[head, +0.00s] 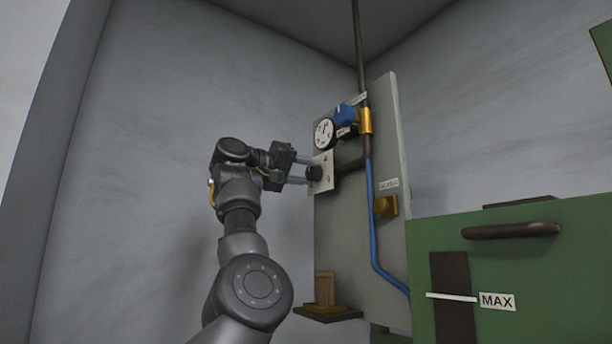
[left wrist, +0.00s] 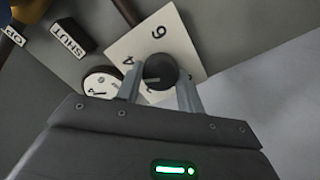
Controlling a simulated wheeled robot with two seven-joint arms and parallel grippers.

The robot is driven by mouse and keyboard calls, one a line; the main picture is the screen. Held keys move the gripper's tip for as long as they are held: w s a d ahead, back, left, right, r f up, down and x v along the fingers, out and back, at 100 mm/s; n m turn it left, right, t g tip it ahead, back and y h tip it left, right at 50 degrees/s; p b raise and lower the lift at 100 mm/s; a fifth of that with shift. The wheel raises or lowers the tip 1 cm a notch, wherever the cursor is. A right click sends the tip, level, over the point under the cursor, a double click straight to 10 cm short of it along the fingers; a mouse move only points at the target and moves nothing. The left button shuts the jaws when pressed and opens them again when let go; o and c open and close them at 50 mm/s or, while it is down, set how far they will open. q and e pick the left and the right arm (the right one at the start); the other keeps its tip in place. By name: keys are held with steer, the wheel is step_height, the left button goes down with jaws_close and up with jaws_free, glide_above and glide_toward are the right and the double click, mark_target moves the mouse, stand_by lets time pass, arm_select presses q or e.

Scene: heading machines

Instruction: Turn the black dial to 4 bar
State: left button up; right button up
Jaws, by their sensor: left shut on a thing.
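The black dial (head: 314,173) sits on a white scale plate (head: 328,162) on the grey panel. In the left wrist view the dial (left wrist: 160,71) is round, and the plate (left wrist: 182,38) shows the figures 6 and 4 beside it. My left gripper (head: 308,174) reaches the dial from the left, its two fingers on either side of it and shut on it. The fingers also show in the left wrist view (left wrist: 160,86). The dial's pointer mark is too small to read with certainty. My right gripper is not in view.
A round gauge (head: 324,132) is above the plate, with a blue handle (head: 345,113) and brass valve (head: 365,121) near it. A blue hose (head: 372,220) runs down the panel (head: 340,235). A green cabinet (head: 560,250) stands at right.

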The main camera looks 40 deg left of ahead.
arm_select(q)
steer(key=shift+f+m, duration=0.1)
steer(key=shift+m, duration=1.3)
steer(key=shift+w, duration=0.1)
steer(key=o, duration=1)
steer(key=b+v, duration=0.4)
steer(key=v, duration=0.7)
steer(key=shift+b, duration=0.35)
steer(key=shift+w, duration=0.15)
